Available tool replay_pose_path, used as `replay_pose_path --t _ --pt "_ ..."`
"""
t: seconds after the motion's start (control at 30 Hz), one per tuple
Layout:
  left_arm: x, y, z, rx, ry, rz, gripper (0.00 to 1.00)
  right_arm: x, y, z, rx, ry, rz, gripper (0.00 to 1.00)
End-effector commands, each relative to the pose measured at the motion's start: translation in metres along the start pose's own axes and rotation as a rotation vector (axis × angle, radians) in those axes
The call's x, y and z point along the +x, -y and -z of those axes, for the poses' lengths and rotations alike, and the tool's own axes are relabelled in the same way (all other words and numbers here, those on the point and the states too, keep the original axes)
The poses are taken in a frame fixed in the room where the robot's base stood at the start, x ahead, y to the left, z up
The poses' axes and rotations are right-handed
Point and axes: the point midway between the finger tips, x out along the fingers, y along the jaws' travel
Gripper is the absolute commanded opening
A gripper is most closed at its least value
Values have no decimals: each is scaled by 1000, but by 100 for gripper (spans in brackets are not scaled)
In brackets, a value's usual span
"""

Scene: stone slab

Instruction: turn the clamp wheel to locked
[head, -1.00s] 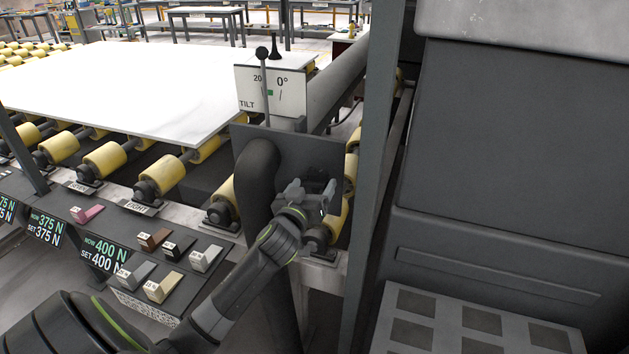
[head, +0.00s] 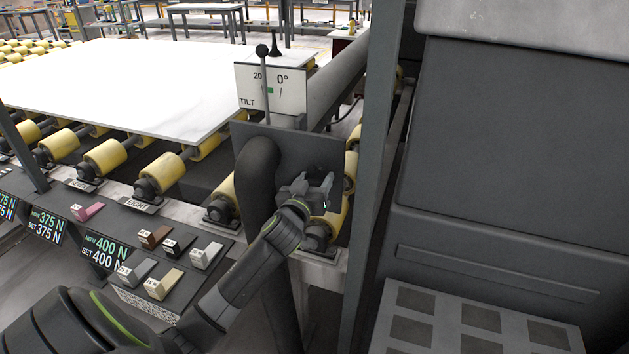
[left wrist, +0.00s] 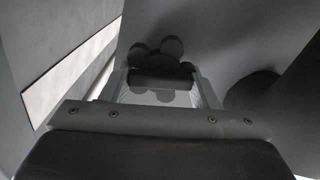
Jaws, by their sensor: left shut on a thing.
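The clamp wheel (left wrist: 172,47) is a dark, lobed knob, seen in the left wrist view at the upper middle, between the fingertips. My left gripper (head: 312,189) is shut on the clamp wheel in front of the dark upright plate (head: 313,150). Its fingers also show in the left wrist view (left wrist: 162,88), one on each side of the wheel. In the head view the wheel is hard to tell from the gripper and the dark plate behind it. No locked mark can be read. My right gripper is not in view.
A tilt gauge (head: 284,78) with a ball-topped lever (head: 264,90) stands behind the plate. A thick dark pipe (head: 257,170) rises left of my gripper. A grey post (head: 374,150) stands to the right. A white slab (head: 130,90) lies on yellow rollers at the left.

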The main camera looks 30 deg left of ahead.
Motion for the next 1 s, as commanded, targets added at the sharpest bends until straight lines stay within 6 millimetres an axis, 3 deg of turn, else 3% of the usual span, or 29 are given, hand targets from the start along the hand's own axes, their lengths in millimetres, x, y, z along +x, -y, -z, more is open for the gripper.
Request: replay_pose_path --t 0.37,1.0 --pt "0 -1 1 123 1 1 32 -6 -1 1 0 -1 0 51" --pt "0 -3 0 706 2 1 32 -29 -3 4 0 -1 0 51"
